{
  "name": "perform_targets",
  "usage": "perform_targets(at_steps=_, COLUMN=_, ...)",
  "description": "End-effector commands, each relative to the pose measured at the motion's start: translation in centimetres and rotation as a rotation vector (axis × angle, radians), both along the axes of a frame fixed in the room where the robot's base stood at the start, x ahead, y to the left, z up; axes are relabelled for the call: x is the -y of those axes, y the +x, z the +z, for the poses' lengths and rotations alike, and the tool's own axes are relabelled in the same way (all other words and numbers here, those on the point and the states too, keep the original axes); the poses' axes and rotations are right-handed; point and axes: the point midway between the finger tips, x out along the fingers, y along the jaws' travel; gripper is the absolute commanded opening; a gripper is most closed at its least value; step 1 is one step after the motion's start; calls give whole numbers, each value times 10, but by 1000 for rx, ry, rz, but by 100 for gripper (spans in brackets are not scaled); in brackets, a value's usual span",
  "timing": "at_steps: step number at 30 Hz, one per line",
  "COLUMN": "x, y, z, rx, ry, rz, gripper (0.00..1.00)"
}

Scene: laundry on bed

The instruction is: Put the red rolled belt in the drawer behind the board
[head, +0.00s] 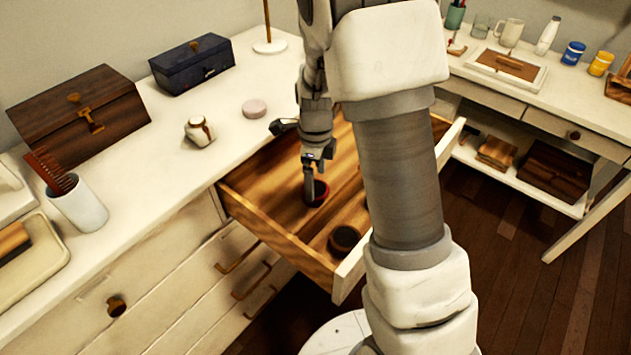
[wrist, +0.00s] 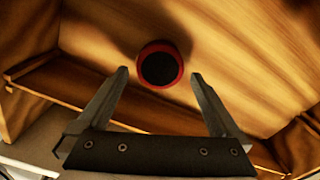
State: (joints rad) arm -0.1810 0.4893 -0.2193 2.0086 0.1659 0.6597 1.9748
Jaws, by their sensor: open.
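The red rolled belt (head: 321,191) shows as a round roll with a red rim and a dark middle. It rests on the wooden floor of the open drawer (head: 272,232); it also shows in the wrist view (wrist: 160,66). A low wooden board (wrist: 70,88) crosses the drawer in the wrist view, and the belt lies behind it, apart from it. My gripper (head: 312,196) points down into the drawer at the belt. In the wrist view my gripper (wrist: 160,76) has its fingers spread, with the belt just beyond and between the tips, not clasped.
A dark brown roll (head: 345,240) lies nearer the drawer front. On the dresser top stand a wooden box (head: 82,115), a dark blue box (head: 192,64), a small jar (head: 199,131), a pink disc (head: 255,108) and a white cup (head: 80,204). My arm hides the drawer's right part.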

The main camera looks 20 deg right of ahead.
Motion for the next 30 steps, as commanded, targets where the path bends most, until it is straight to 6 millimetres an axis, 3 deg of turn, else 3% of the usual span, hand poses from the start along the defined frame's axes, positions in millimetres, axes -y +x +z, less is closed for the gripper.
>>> perform_targets(at_steps=3, x=-1, y=1, z=33, rx=4, ry=0, rz=1, gripper=100)
perform_targets(at_steps=9, x=-1, y=1, z=72, rx=4, ry=0, rz=1, gripper=100)
perform_targets(at_steps=19, x=-1, y=-4, z=105, rx=14, ry=8, rz=52, gripper=100)
perform_targets(at_steps=23, x=-2, y=-18, z=132, rx=62, ry=24, rz=228, gripper=100)
perform_targets(at_steps=30, x=-4, y=-64, z=193, rx=192, ry=0, rz=737, gripper=100)
